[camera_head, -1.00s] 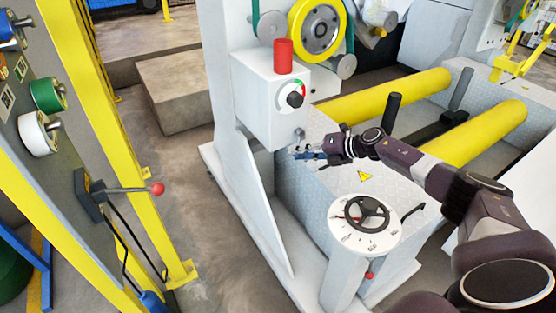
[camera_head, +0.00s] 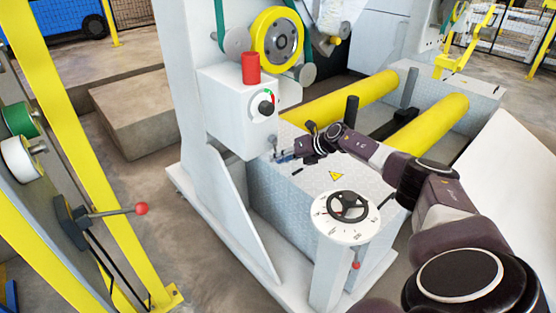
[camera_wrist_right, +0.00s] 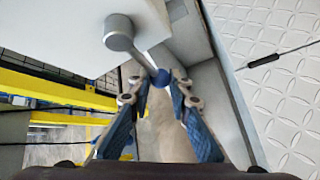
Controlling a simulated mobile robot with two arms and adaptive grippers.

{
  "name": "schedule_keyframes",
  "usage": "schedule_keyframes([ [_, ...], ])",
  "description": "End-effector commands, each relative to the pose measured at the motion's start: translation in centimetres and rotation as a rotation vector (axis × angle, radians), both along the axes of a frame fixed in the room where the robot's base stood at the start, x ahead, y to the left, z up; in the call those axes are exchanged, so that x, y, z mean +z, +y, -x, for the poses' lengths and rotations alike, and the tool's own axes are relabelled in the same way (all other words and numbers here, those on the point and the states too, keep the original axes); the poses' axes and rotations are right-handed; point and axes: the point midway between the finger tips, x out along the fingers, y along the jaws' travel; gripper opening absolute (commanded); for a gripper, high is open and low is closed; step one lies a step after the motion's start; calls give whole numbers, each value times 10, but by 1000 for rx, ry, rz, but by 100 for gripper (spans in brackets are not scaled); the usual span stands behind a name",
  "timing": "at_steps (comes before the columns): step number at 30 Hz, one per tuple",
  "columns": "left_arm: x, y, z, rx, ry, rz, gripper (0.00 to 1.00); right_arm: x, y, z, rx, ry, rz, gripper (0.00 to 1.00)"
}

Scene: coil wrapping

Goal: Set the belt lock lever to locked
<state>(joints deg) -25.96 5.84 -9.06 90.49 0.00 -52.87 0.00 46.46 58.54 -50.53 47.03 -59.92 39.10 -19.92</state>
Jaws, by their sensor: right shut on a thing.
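The lever (camera_wrist_right: 143,58) has a grey round pivot and a short rod ending in a blue ball knob (camera_wrist_right: 161,77). In the right wrist view it slants from the pivot at upper left down to the knob. In the head view its pivot (camera_head: 275,141) is small on the lower side of the white control box (camera_head: 232,118). My right gripper (camera_wrist_right: 162,80) is shut on the blue knob, one blue-padded finger on each side. In the head view my right gripper (camera_head: 284,157) is just below the box, and its fingers partly hide the knob. My left gripper is out of view.
A red cylinder (camera_head: 250,68) and a dial with a black knob (camera_head: 266,108) are on the box. A red-knobbed lever (camera_head: 141,209) is at left.

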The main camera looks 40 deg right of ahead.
Motion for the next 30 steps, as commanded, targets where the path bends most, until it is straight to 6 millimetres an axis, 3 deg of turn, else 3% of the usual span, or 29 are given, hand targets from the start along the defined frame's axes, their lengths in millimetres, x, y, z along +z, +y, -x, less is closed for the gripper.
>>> schedule_keyframes([
  [1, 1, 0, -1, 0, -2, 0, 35, 7, -8, -2, -19, -14, 2, 0],
  [4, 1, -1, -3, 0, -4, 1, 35, 8, -9, -2, -21, -14, 2, 0],
  [5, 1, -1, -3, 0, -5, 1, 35, 8, -9, -2, -20, -15, 1, 19],
  [10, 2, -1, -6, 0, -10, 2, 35, 7, -7, -2, -17, -13, 1, 37],
  [22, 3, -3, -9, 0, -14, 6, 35, 6, -5, 3, -8, -7, 1, 37],
  [30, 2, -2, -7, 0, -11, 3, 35, 27, -15, 30, -9, -7, 3, 37],
])
